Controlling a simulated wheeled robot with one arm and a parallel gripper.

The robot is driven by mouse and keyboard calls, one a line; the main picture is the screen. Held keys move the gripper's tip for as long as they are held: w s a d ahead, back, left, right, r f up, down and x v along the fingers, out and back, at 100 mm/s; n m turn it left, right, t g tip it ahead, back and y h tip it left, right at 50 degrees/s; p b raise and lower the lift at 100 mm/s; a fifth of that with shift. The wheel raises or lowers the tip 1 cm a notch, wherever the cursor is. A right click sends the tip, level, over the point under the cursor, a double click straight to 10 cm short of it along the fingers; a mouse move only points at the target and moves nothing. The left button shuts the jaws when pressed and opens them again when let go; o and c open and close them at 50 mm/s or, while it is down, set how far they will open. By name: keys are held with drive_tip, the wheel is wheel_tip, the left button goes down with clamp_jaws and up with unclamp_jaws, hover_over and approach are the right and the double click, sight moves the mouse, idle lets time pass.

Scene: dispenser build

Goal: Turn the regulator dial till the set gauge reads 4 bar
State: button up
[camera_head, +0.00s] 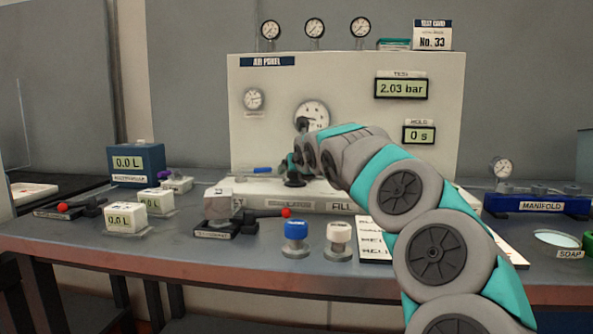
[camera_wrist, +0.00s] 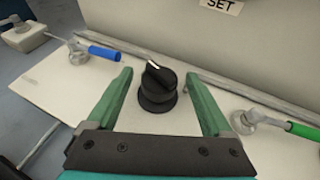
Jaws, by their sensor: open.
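The regulator dial is a black knob (camera_wrist: 157,88) with a white pointer line, standing on the white base in front of the air panel. In the wrist view it sits between the two fingers of my gripper (camera_wrist: 160,95), with a gap on each side. The gripper is open and touches nothing that I can see. In the head view the dark knob (camera_head: 295,180) shows low, beside my arm's end. The round gauge (camera_head: 312,112) on the panel is partly covered by my arm, and its reading cannot be made out. A "SET" label (camera_wrist: 222,5) shows at the wrist view's top edge.
A blue-handled valve (camera_wrist: 100,53) lies left of the knob and a green-handled valve (camera_wrist: 300,130) lies right. The TEST display (camera_head: 401,88) reads 2.03 bar and the HOLD display (camera_head: 419,135) reads 0 s. A blue-topped knob (camera_head: 296,235) stands near the bench's front.

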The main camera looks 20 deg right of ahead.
clamp_jaws()
idle(0.6)
drive_tip(key=shift+a+f+h+b, duration=0.15)
drive_tip(key=shift+h+b, duration=0.15)
drive_tip(key=shift+b, duration=0.25)
